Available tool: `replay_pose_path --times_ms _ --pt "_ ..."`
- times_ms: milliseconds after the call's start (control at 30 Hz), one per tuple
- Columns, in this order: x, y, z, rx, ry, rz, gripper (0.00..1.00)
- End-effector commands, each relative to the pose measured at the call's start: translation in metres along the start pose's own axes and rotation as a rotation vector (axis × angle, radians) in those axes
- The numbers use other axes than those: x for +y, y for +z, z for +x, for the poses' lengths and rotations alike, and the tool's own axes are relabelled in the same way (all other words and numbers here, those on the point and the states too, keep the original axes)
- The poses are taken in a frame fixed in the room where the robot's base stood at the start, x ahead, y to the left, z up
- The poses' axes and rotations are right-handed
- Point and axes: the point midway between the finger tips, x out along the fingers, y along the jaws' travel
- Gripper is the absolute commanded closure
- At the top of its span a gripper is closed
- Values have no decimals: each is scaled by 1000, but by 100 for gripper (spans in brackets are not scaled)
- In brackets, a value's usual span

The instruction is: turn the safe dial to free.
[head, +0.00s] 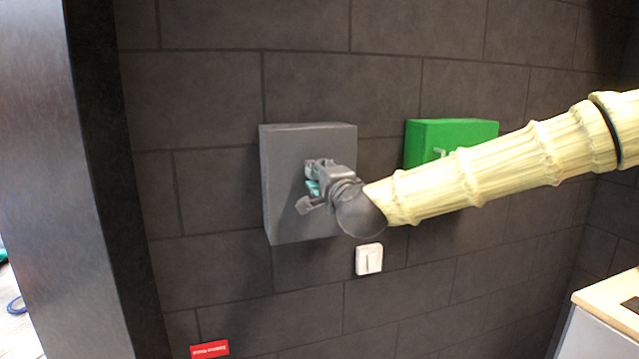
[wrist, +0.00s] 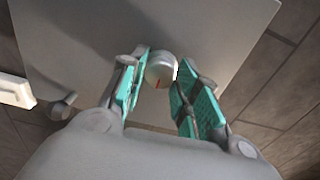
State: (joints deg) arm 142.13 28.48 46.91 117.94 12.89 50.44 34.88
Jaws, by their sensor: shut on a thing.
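The grey safe (head: 285,215) is a box on the dark tiled wall, left of centre in the head view. Its flat front face fills the upper part of the wrist view (wrist: 95,50). My gripper (head: 313,187) is at the safe's front. In the wrist view its teal-padded fingers (wrist: 160,88) stand on either side of the dial and are shut on it. In the head view the dial is hidden by the fingers. Any lettering around the dial cannot be made out.
A green box (head: 425,135) with a pale handle hangs on the wall to the right, partly behind my arm. A white switch (head: 369,259) is below the safe. A red sign (head: 209,349) is low on the wall. A counter (head: 612,300) stands at lower right.

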Motion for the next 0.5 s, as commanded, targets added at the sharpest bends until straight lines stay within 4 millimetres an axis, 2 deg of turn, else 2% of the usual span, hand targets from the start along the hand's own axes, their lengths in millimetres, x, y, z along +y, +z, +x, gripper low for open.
replay_pose_path --times_ms 500 --pt "0 -1 0 2 0 36 92"
